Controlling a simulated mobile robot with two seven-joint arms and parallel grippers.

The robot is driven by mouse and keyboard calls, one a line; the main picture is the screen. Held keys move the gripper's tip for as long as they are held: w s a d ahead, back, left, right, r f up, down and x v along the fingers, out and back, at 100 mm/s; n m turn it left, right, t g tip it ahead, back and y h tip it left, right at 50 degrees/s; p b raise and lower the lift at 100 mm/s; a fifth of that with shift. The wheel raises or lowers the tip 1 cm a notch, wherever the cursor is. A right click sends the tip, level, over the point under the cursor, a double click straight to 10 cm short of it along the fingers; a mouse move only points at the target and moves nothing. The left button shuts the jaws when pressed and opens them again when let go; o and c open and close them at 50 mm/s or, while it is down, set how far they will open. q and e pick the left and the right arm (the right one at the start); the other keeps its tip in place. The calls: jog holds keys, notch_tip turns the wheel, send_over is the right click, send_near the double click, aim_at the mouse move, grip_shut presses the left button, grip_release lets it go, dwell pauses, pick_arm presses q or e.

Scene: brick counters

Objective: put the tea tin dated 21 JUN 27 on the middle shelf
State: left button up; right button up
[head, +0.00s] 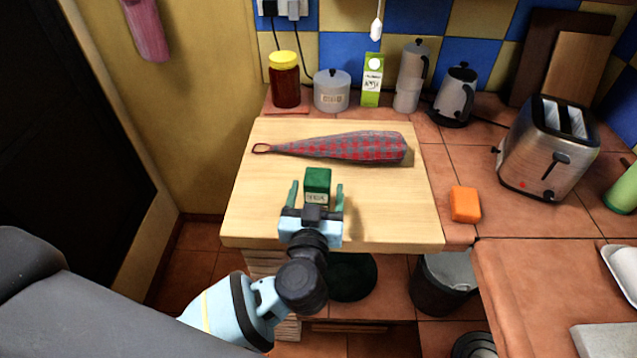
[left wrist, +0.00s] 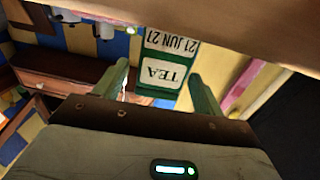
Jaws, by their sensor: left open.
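The green tea tin (head: 317,181) stands on the wooden board near its front edge. In the left wrist view the tin (left wrist: 165,62) appears upside down, with a white label reading TEA and 21 JUN 27. My left gripper (head: 316,192) is open, with one green finger on each side of the tin. In the left wrist view the open fingers (left wrist: 159,74) also flank the tin, with a gap on both sides. My right gripper is not in view. I cannot make out the middle shelf in either view.
A red checked cloth item (head: 350,147) lies behind the tin on the board (head: 400,215). An orange block (head: 465,204) sits right of the board. A jar (head: 285,80), a white pot (head: 331,92), a carton (head: 371,82) and a toaster (head: 548,150) stand farther back.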

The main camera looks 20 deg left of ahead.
aim_at(317, 192)
pick_arm(q)
jog(key=shift+r+v, duration=0.15)
jog(key=shift+v, duration=1.15)
jog(key=shift+r+v, duration=0.15)
jog(key=shift+v, duration=1.15)
